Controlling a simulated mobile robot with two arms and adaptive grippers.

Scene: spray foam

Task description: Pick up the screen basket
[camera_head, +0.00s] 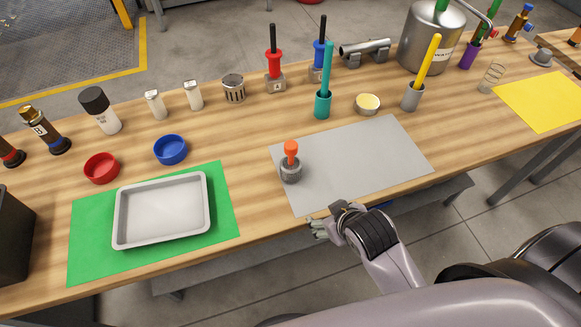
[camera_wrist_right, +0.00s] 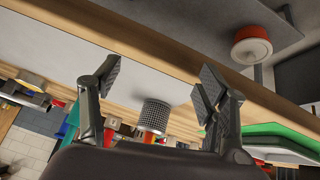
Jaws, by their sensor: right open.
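The screen basket seems to be the small grey mesh cylinder with an orange knob (camera_head: 291,171), standing upright on the grey mat (camera_head: 365,160) near its left edge. In the right wrist view, the mesh cylinder (camera_wrist_right: 155,114) shows between the two fingers, farther off, with an orange part at one end. My right gripper (camera_head: 320,229) is at the table's front edge, nearer to me than the cylinder and apart from it. Its fingers (camera_wrist_right: 158,72) are spread and nothing is between them. My left gripper is not in view.
A white tray (camera_head: 122,225) lies on a green mat (camera_head: 88,250) at left. Red (camera_head: 101,168) and blue (camera_head: 170,149) round pieces stand behind it. A teal cup (camera_head: 322,105) and a grey cup (camera_head: 411,97) stand behind the grey mat. The grey mat is otherwise clear.

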